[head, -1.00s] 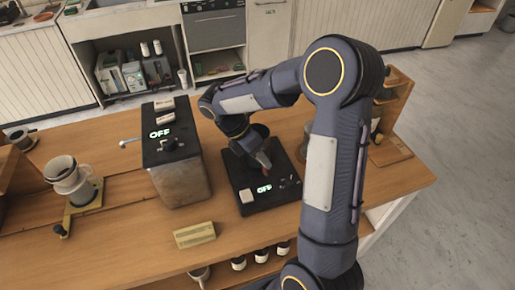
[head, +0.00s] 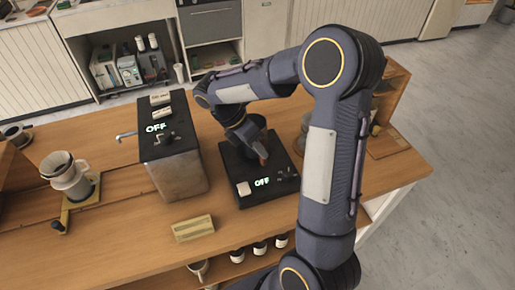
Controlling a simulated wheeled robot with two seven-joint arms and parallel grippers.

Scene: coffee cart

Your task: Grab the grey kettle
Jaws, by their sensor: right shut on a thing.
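The grey kettle (head: 257,121) stands at the black scale-like base (head: 240,198) with a lit "OFF" display. Only a dark, rounded part of it shows behind my right gripper; the rest is hidden by the gripper and arm. My right gripper (head: 262,156) reaches down over the base and is shut on the kettle, at what looks like a brownish handle. Whether the kettle touches the base cannot be told. My left gripper is not in view.
A tall metal machine (head: 178,178) with an "OFF" display stands left of the base. A pour-over dripper stand (head: 70,180) is further left. A pale block (head: 193,228) lies in front. A wooden shelf (head: 392,95) stands at right. The counter's front right is clear.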

